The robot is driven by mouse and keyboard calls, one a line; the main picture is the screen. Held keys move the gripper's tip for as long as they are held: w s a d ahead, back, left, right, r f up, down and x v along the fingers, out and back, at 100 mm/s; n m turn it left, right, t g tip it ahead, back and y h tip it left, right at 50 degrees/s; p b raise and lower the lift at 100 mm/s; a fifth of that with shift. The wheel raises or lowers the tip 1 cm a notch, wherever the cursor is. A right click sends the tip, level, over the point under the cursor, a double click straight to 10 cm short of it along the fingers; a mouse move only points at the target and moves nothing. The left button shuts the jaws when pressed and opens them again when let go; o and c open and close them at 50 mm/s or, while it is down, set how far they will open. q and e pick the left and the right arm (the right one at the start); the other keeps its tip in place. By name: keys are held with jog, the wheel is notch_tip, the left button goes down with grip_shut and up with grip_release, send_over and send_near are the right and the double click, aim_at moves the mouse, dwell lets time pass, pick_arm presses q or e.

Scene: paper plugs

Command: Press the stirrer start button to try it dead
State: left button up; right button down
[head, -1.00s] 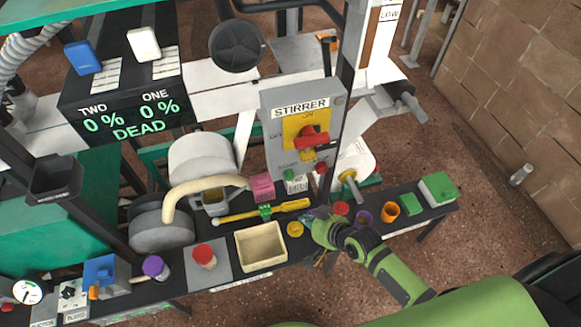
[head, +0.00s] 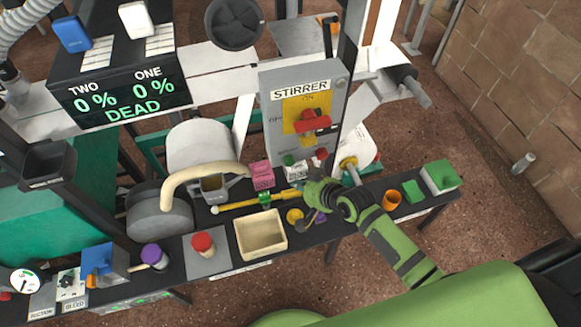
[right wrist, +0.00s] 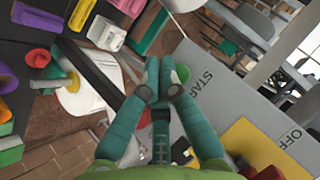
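The grey STIRRER panel (head: 268,125) stands upright at the centre of the head view. Its green start button (head: 288,160) is at the lower left and a red button (head: 321,154) at the lower right. In the right wrist view the green start button (right wrist: 181,73) shows partly behind my fingertips, beside the START label. My right gripper (head: 308,183) has its fingers together and empty, just below the panel's buttons. In the right wrist view the fingertips (right wrist: 159,62) overlap the button; I cannot tell whether they touch it. My left gripper is out of view.
A red rotary switch (head: 312,121) sits on a yellow plate above the buttons. The display (head: 120,100) reads 0 %, 0 % and DEAD. The bench below holds a cream tray (head: 261,253), a yellow tool (head: 245,204), a pink block (head: 261,175) and an orange cup (head: 391,199).

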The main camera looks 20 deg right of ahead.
aim_at(287, 167)
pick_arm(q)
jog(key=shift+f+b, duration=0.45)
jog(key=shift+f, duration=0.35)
pick_arm(e)
jog(key=w, duration=0.4)
jog(key=shift+a, duration=0.15)
dwell(0.6)
jog(key=shift+w, duration=0.35)
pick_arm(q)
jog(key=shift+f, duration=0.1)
pick_arm(e)
jog(key=shift+w, duration=0.55)
dwell(0.4)
jog(key=shift+s+r, duration=0.1)
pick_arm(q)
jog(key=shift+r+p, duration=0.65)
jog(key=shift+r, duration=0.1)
pick_arm(e)
jog(key=shift+s, duration=0.85)
